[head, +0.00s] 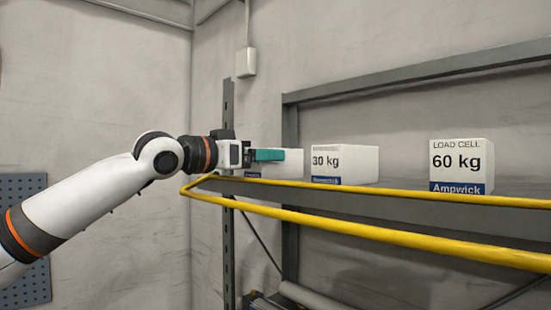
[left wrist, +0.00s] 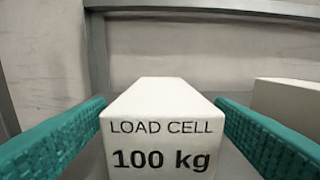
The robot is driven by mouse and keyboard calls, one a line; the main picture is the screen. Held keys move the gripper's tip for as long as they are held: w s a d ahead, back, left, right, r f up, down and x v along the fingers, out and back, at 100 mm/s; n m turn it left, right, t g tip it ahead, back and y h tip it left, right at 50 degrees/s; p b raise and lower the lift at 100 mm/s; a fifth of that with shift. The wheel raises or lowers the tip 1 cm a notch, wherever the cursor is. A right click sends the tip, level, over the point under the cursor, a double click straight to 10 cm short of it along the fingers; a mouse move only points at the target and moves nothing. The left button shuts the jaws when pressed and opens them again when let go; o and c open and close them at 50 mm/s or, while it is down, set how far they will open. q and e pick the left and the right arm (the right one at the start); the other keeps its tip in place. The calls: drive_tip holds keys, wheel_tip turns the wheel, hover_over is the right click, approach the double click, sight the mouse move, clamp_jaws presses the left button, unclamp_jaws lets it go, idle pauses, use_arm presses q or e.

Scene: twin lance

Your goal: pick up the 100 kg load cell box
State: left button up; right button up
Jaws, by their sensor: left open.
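The 100 kg load cell box (left wrist: 160,125) is white with black lettering and sits between the two green fingers of my left gripper (left wrist: 160,140) in the left wrist view. The fingers are open, one on each side of the box; whether they touch it I cannot tell. In the head view my left gripper (head: 268,155) is at the left end of the shelf, and it hides most of the 100 kg box (head: 290,165) behind it. My right gripper is in neither view.
The 30 kg box (head: 345,165) stands to the right on the grey shelf (head: 400,203), and the 60 kg box (head: 461,162) stands farther right. A yellow rail (head: 370,230) runs along the shelf front. A grey upright (head: 228,200) stands at the shelf's left end.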

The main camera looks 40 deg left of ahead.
sight(292, 167)
use_arm(q)
drive_tip(key=w+p, duration=0.1)
drive_tip(key=w, duration=0.1)
drive_tip(key=shift+w+d, duration=0.1)
drive_tip(key=shift+w, duration=0.25)
drive_tip(key=shift+w+d+p, duration=0.3)
drive_tip(key=shift+w+p, duration=0.1)
drive_tip(key=shift+w, duration=0.25)
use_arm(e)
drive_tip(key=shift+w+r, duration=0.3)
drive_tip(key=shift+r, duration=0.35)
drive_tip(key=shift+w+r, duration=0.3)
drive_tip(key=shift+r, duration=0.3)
use_arm(q)
drive_tip(key=shift+a, duration=0.1)
drive_tip(key=c, duration=1.4)
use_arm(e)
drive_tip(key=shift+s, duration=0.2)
